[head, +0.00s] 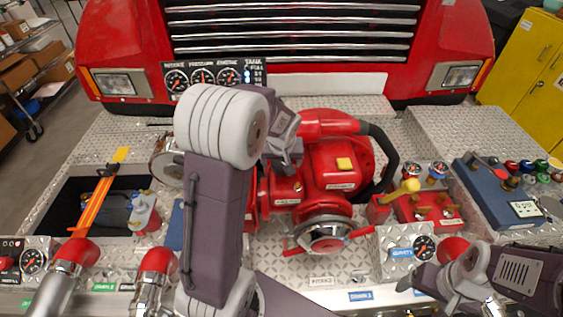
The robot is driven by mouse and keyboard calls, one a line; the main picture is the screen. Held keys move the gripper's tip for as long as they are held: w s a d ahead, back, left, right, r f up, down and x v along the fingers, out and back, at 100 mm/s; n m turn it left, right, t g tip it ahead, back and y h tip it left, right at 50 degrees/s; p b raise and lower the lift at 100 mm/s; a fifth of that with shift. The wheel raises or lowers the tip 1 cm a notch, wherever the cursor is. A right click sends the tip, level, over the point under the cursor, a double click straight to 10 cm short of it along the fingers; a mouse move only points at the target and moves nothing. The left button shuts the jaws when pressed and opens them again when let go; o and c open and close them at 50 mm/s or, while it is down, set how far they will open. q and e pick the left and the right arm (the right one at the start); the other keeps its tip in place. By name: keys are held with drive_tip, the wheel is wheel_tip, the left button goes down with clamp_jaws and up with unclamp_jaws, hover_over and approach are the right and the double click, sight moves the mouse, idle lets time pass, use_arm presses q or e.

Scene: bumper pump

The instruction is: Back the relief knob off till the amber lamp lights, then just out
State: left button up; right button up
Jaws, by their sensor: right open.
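The red pump (340,182) sits in the middle of the tread-plate deck. A small brass fitting (298,187) shows on its front left. The relief knob cannot be picked out for sure among the small brass parts. My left gripper (287,160) hangs over the pump's left side, just above the brass fitting; its fingertips are small and partly hidden, so its opening is unclear. My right gripper (440,287) is open at the lower right, below a gauge (424,247).
A blue box (500,195) is further right. An open bay (75,205) with an orange strap lies left. Red-capped pipes (78,252) rise at front left. The truck grille (295,35) closes the back.

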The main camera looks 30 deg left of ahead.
use_arm(q)
drive_tip(key=v, duration=0.9)
drive_tip(key=shift+b, duration=0.3)
drive_tip(key=shift+s, duration=0.1)
drive_tip(key=s+d+f+m+g+h, duration=0.2)
drive_tip(key=s+d+f+m, duration=0.3)
drive_tip(key=s+d+f, duration=0.4)
drive_tip(key=s+f, duration=0.4)
drive_tip(key=s, duration=0.1)
drive_tip(key=shift+s+m+g, duration=0.3)
drive_tip(key=shift+s, duration=0.05)
idle(0.4)
